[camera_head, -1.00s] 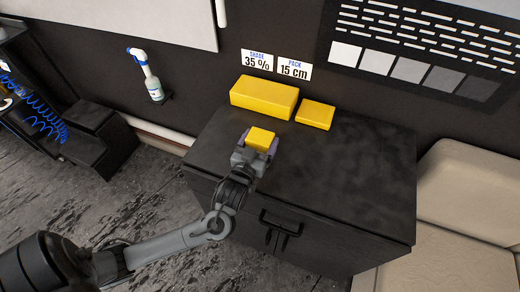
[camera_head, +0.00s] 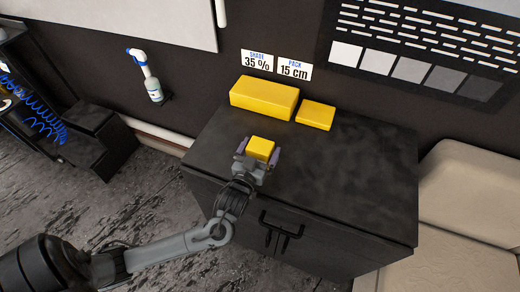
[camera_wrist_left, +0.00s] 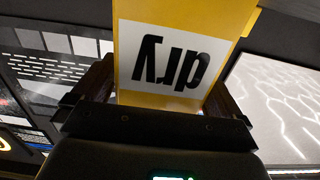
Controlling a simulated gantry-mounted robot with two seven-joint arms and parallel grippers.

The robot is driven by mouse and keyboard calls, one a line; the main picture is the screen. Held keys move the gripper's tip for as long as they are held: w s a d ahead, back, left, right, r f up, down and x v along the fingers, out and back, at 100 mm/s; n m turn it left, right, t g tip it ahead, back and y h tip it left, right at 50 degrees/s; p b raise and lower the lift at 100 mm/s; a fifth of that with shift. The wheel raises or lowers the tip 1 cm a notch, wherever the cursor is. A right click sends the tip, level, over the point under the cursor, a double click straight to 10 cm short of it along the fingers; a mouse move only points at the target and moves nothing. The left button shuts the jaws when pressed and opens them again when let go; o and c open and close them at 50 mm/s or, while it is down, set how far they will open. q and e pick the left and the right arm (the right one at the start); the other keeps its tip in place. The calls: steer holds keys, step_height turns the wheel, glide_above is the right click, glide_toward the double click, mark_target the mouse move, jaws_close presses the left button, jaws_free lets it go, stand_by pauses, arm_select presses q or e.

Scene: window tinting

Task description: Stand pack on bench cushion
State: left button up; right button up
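A small yellow pack (camera_head: 261,146) is between the fingers of my left gripper (camera_head: 256,158), above the dark cabinet top near its front left part. In the left wrist view the pack (camera_wrist_left: 224,20) shows a white label reading "dry", upside down, with the gripper's fingers (camera_wrist_left: 165,100) against its two sides. The gripper appears shut on it. The beige bench cushion (camera_head: 440,268) is at the lower right of the head view, beside the cabinet and partly out of frame. My right gripper is not in view.
The dark cabinet (camera_head: 340,180) carries a long yellow box (camera_head: 264,97) and a flatter yellow box (camera_head: 316,115) at the back. The beige backrest (camera_head: 470,190) rises behind the cushion. Signs (camera_head: 275,64) hang on the wall. The cabinet top's right side is clear.

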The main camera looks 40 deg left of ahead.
arm_select(q)
steer(key=shift+r, duration=0.1)
steer(key=shift+s+d+r, duration=0.1)
steer(key=shift+s+d, duration=0.1)
steer(key=shift+s, duration=0.3)
steer(key=s+d+f+m+g+h, duration=0.2)
steer(key=s+d+f+g, duration=0.1)
steer(key=s, duration=0.4)
steer(key=s+d+f+m+g+h+p, duration=0.1)
steer(key=s+d+f+m+g+h, duration=0.1)
steer(key=s, duration=0.6)
steer(key=s+d+f+m+g+h, duration=0.2)
steer(key=s+d+f+g, duration=0.2)
steer(key=s+d+g, duration=0.2)
steer(key=shift+s+d+g+h, duration=0.3)
steer(key=shift+s+d+g, duration=0.05)
steer(key=shift+s+g, duration=0.7)
steer(key=shift+w, duration=0.25)
